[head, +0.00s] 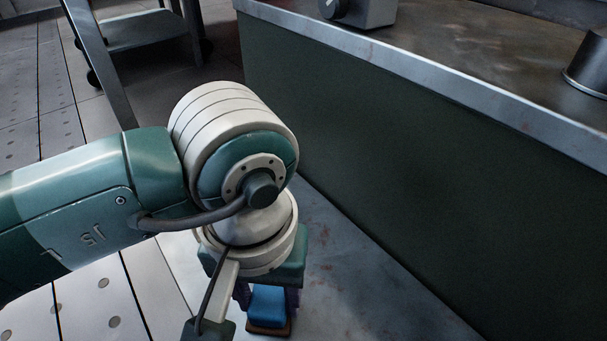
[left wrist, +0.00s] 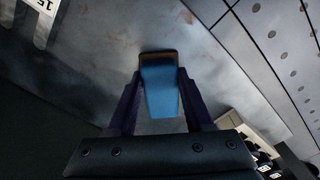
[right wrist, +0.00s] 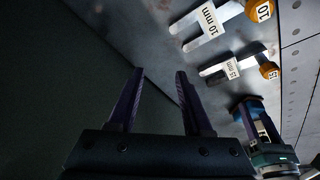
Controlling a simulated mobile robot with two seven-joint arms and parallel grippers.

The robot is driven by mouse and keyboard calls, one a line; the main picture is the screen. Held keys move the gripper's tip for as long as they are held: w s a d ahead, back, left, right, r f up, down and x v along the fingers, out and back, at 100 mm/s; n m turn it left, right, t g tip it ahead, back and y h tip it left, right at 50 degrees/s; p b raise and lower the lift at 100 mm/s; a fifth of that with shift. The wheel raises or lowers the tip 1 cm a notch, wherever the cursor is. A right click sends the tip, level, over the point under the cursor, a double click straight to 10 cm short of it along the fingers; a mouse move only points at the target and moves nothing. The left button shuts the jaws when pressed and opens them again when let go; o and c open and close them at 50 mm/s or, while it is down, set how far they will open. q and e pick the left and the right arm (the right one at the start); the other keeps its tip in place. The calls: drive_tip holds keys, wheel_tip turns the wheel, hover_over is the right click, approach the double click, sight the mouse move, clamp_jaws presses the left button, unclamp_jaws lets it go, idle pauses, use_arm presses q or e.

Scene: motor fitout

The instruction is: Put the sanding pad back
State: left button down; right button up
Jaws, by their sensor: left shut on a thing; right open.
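The sanding pad is a blue block with a brown edge (left wrist: 160,90). My left gripper (left wrist: 158,100) is shut on it, with a dark finger on each side in the left wrist view. In the head view, the pad (head: 267,308) shows at the bottom below my left wrist, and the gripper (head: 266,298) is partly hidden by that wrist. The pad is over a scuffed grey metal surface; I cannot tell its height. My right gripper (right wrist: 158,80) is open and empty in the right wrist view, and is not in the head view.
A dark green bench side (head: 370,170) rises beside the grey surface, with a metal top holding a grey box (head: 360,10) and a metal cylinder (head: 588,65). Wrenches labelled 10 mm (right wrist: 212,23) and 15 mm (right wrist: 232,64) lie in the right wrist view. A cart (head: 140,30) stands back left.

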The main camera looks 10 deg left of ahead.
use_arm(q)
drive_tip(key=shift+c, duration=1.5)
unclamp_jaws()
drive_tip(key=shift+f, duration=0.1)
